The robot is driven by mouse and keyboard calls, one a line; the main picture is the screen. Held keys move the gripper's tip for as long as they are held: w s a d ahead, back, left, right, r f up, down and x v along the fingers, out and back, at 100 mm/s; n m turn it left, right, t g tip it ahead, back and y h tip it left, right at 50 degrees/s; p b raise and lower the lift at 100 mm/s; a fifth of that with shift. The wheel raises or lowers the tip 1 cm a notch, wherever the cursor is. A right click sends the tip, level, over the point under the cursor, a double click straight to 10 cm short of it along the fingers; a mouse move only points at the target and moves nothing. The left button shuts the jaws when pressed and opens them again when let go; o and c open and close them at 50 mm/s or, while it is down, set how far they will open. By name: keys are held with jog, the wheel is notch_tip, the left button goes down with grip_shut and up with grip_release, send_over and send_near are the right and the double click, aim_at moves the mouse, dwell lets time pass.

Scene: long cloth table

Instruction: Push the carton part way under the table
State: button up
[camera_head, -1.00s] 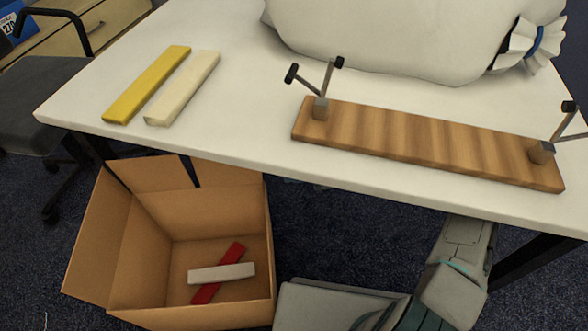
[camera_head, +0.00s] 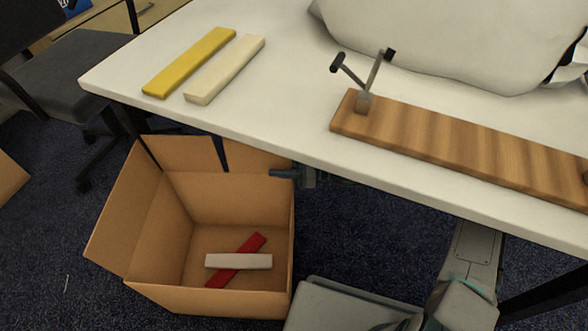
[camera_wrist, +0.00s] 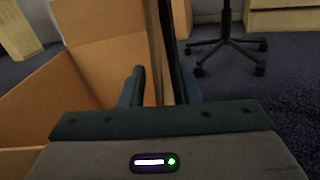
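The open brown carton (camera_head: 225,200) stands on the floor at the front edge of the white table (camera_head: 275,115), its flaps up. A red bar (camera_head: 252,244) and a white bar (camera_head: 238,261) lie crossed inside it. My gripper (camera_head: 276,173) is at the carton's back right corner, just below the table edge, fingers pointing left. In the wrist view my gripper (camera_wrist: 163,85) has its fingers apart, with a strip of carton wall (camera_wrist: 155,45) seen between them. I cannot tell whether either finger touches it. The carton (camera_wrist: 95,35) fills the left of that view.
A black table leg (camera_head: 133,122) stands behind the carton. An office chair (camera_head: 70,85) is at the left; its base (camera_wrist: 225,45) shows in the wrist view. Yellow (camera_head: 190,62) and cream (camera_head: 226,69) bars, a clamped wooden board (camera_head: 450,145) and a white sack (camera_head: 440,40) are on the table.

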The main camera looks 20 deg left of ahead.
jog(key=shift+s+a, duration=0.15)
jog(key=shift+a, duration=0.35)
grip_shut()
dwell(1.2)
